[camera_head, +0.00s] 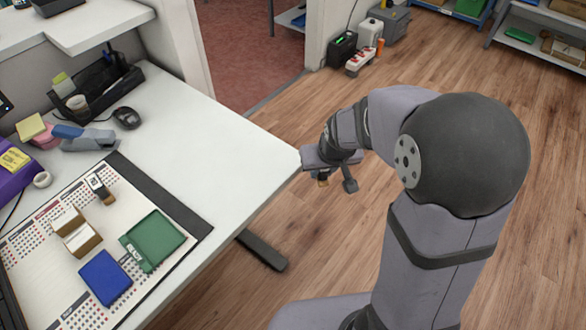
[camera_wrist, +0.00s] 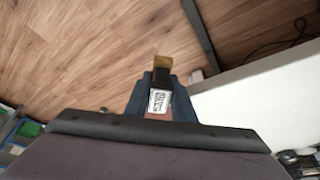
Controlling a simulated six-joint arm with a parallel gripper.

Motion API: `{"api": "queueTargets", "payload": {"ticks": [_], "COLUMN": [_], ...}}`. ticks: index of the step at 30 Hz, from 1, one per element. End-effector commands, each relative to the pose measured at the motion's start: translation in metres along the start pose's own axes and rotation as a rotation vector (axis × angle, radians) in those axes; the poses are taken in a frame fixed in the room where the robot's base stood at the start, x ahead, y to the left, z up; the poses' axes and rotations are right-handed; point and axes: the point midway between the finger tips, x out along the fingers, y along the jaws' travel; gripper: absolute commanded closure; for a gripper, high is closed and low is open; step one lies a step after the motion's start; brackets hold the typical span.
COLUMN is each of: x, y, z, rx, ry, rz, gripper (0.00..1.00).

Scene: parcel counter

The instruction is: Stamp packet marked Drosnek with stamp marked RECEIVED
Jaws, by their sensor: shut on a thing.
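My gripper (camera_head: 325,172) is off the right edge of the desk, above the wooden floor. It is shut on a stamp (camera_wrist: 160,100) with a dark body, a tan block at its end and a white label whose print I cannot read. A second stamp (camera_head: 101,188) with a dark handle and white label is on the desk mat. Two small brown packets (camera_head: 68,220) (camera_head: 84,241) lie side by side on the mat. Their markings are too small to read. A blue flat item (camera_head: 105,278) and a green shallow tray-like item (camera_head: 155,240) lie nearer the front.
The white desk (camera_head: 225,150) is bare between the mat and its right edge. Containers (camera_head: 342,48) stand on the floor beyond.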

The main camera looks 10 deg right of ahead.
Motion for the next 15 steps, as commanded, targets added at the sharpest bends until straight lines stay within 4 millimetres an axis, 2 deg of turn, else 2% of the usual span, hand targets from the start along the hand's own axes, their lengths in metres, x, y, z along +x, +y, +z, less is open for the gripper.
{"api": "queueTargets", "payload": {"ticks": [1, 5, 8, 11, 15], "x": [-0.011, -0.035, -0.037, -0.041, -0.048], "y": [-0.007, -0.027, -0.051, -0.079, -0.132], "z": [-0.007, -0.02, -0.035, -0.05, -0.071], "rx": [-0.023, -0.086, -0.172, -0.271, -0.44], "ry": [0.004, 0.005, -0.001, 0.0, 0.0], "rz": [-0.009, -0.036, -0.072, -0.114, -0.185], "gripper": [1.0, 1.0, 1.0, 1.0, 1.0]}}
